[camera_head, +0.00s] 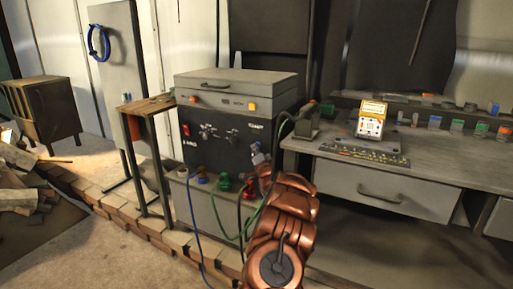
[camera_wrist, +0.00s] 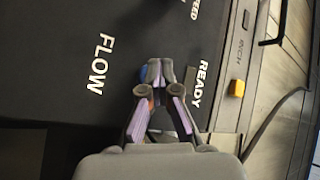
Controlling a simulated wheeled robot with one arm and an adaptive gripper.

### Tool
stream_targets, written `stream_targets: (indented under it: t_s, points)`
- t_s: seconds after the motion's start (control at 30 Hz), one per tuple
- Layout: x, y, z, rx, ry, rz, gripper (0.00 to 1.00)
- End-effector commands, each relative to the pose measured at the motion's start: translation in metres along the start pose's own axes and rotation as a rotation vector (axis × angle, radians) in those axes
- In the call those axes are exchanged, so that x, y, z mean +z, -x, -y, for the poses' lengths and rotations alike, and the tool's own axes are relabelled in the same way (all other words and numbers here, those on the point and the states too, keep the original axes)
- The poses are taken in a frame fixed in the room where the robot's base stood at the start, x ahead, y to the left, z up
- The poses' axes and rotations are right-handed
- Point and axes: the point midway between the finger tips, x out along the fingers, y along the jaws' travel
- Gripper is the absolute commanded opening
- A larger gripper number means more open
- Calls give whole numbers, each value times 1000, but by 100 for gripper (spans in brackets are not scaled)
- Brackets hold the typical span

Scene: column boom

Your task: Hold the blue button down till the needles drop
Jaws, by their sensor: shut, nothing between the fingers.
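The black front panel (camera_wrist: 60,70) fills much of the wrist view, with the words FLOW and READY on it. A blue spot, which looks like the blue button (camera_wrist: 142,72), shows beside my left fingertip and is mostly hidden by it. My gripper (camera_wrist: 155,72) is shut and empty, its tips over the panel between FLOW and READY. I cannot tell if the tips touch the button. In the head view my gripper (camera_head: 258,157) is at the right side of the dark cabinet (camera_head: 205,150). No needles can be made out in either view.
An orange-yellow button (camera_wrist: 237,88) sits on the strip right of READY. A green hose (camera_head: 240,225) and a blue cable (camera_head: 192,225) hang in front of the cabinet. A workbench (camera_head: 390,180) with a drawer stands on the right, with a small white-and-yellow instrument (camera_head: 370,122) on it.

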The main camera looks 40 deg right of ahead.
Motion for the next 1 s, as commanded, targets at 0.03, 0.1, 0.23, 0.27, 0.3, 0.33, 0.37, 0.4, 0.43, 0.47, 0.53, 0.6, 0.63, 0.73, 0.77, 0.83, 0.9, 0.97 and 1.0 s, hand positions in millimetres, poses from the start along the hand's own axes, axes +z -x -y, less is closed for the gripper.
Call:
stream_targets:
  t_s: [0.03, 0.1, 0.23, 0.27, 0.3, 0.33, 0.37, 0.4, 0.43, 0.47, 0.53, 0.6, 0.63, 0.73, 0.77, 0.83, 0.9, 0.97, 1.0]
  points:
    - [0, 1, 0, 1, -1, -1, 0]
    - [1, 2, 1, 0, -1, -1, 0]
    - [4, 6, 4, 0, -3, 0, 0]
    - [5, 7, 5, 0, -3, -1, 0]
    - [6, 8, 6, -1, -2, -1, 0]
    - [6, 9, 7, -1, -2, -1, 0]
    - [7, 10, 8, -1, -2, -1, 0]
    - [8, 11, 9, -1, -2, -1, 0]
    - [8, 11, 9, -1, -2, -1, 0]
    - [8, 12, 10, -1, -1, -1, 0]
    - [9, 12, 10, -1, 0, -1, 0]
    - [9, 12, 9, -1, 0, -1, 0]
    - [9, 12, 9, -1, 0, -1, 0]
    - [9, 12, 9, -1, 0, -1, 0]
    - [9, 12, 9, 0, 0, -1, 0]
    - [10, 14, 10, 0, 0, 0, 0]
    - [13, 17, 12, 1, -2, 0, 0]
    - [16, 21, 14, 2, -3, 2, 0]
    - [18, 23, 15, 3, -3, 3, 0]
